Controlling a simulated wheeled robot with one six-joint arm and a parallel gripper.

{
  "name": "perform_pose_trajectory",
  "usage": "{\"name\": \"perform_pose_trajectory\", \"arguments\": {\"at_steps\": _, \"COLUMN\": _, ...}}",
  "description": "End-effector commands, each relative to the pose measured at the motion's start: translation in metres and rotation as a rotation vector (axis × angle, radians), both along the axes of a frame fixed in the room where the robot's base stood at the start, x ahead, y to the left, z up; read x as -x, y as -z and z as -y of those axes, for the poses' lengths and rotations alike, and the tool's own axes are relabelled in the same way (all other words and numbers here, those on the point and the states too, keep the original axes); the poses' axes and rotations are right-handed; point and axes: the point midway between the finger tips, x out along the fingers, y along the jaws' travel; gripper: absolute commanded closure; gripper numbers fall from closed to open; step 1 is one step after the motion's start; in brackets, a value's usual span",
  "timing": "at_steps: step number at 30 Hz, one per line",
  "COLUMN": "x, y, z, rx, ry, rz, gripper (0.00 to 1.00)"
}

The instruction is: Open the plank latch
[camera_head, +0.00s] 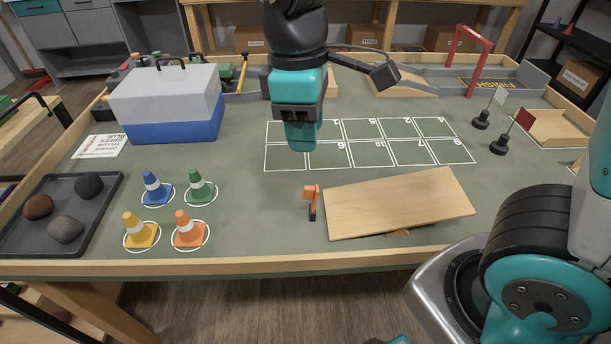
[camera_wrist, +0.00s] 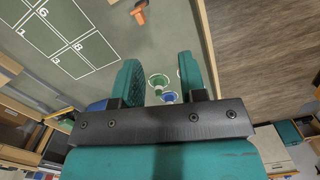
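The plank latch (camera_head: 311,202) is a small orange handle on a dark base, standing upright beside the left end of the wooden plank (camera_head: 400,204). The underside of the plank is mostly hidden.
Blue, green, yellow and orange cones (camera_head: 189,229) stand in white circles to the left. A tray (camera_head: 97,222) of stones is at the far left. A blue-and-white box (camera_head: 172,123) stands behind. A numbered white grid (camera_head: 375,150) lies flat. Small flags (camera_head: 522,120) stand right. Mat around the latch is clear.

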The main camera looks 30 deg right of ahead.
Motion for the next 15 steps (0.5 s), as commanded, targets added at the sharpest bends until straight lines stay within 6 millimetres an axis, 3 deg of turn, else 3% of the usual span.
{"name": "perform_pose_trajectory", "arguments": {"at_steps": 3, "x": -0.034, "y": 0.0, "z": -0.019, "rx": 0.15, "ry": -0.139, "rz": -0.06, "gripper": 0.62}}
{"name": "perform_pose_trajectory", "arguments": {"at_steps": 6, "x": -0.048, "y": 0.001, "z": -0.032, "rx": 0.227, "ry": -0.209, "rz": -0.105, "gripper": 0.62}}
{"name": "perform_pose_trajectory", "arguments": {"at_steps": 10, "x": -0.055, "y": 0.005, "z": -0.04, "rx": 0.274, "ry": -0.248, "rz": -0.142, "gripper": 0.62}}
{"name": "perform_pose_trajectory", "arguments": {"at_steps": 15, "x": -0.054, "y": 0.023, "z": -0.034, "rx": 0.284, "ry": -0.253, "rz": -0.15, "gripper": 0.62}}
